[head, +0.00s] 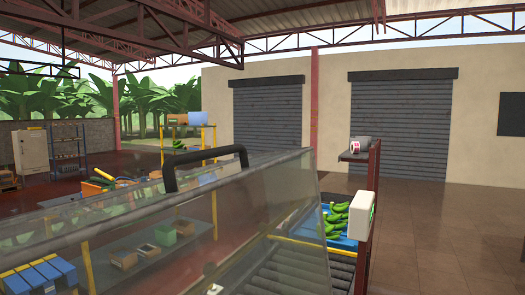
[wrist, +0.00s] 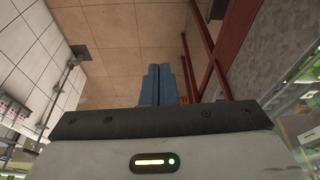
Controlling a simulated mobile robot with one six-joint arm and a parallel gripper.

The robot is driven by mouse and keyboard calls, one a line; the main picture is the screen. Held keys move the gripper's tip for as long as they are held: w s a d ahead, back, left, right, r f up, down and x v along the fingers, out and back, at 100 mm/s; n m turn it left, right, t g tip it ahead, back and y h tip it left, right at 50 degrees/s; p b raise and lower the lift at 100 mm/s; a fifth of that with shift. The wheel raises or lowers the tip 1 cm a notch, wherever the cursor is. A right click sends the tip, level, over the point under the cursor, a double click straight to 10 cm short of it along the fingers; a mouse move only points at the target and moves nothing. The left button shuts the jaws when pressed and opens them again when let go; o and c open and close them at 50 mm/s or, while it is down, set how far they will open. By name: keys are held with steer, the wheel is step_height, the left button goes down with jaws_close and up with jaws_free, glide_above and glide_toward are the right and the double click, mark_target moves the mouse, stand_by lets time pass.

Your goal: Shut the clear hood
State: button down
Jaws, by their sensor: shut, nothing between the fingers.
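The clear hood (head: 150,220) fills the lower left and middle of the head view, close to the camera. It is a see-through sloping panel with a side panel at its right. A black bar handle (head: 206,166) stands on its upper edge. How far the hood stands open cannot be told from this angle. My gripper (wrist: 158,70) shows only in the wrist view, with its blue-grey fingers together and nothing between them. It points over brown tiled floor, apart from anything. The hood's handle cannot be made out in the wrist view.
A roller conveyor (head: 300,268) runs under the hood's right side. A blue crate (head: 342,242) of green bananas (head: 335,220) sits there, beside a white box (head: 361,215) on a red post. Blue boxes (head: 40,275) lie at lower left. The floor (head: 450,230) at right is clear.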

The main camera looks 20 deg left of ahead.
mark_target(200, 159)
steer(key=w+a+r+m+y+b, duration=0.1)
steer(key=w+a+r+y, duration=0.1)
steer(key=a+r, duration=0.3)
steer(key=w+a+r+m+t+y, duration=0.1)
steer(key=w+a+r+y, duration=0.1)
steer(key=a+r, duration=0.35)
steer(key=w+a+r+m+y+b, duration=0.1)
steer(key=w+a+r+y, duration=0.15)
steer(key=r, duration=0.45)
steer(key=s+a+r+n+g+y, duration=0.1)
steer(key=s+a+r+y, duration=0.2)
steer(key=r, duration=0.6)
steer(key=s+a+r+g+y, duration=0.1)
steer(key=a+r+y, duration=0.2)
steer(key=a+r, duration=0.35)
steer(key=s+a+r+n+g+y, duration=0.1)
steer(key=s+a+r+y, duration=0.15)
steer(key=r, duration=0.75)
steer(key=p+x, duration=0.1)
steer(key=x, duration=0.3)
steer(key=p+x, duration=0.1)
steer(key=x, duration=0.4)
steer(key=p+x, duration=0.1)
steer(key=x, duration=0.3)
steer(key=shift+s+a+r, duration=0.15)
steer(key=shift+a+r, duration=0.15)
steer(key=shift+r, duration=0.05)
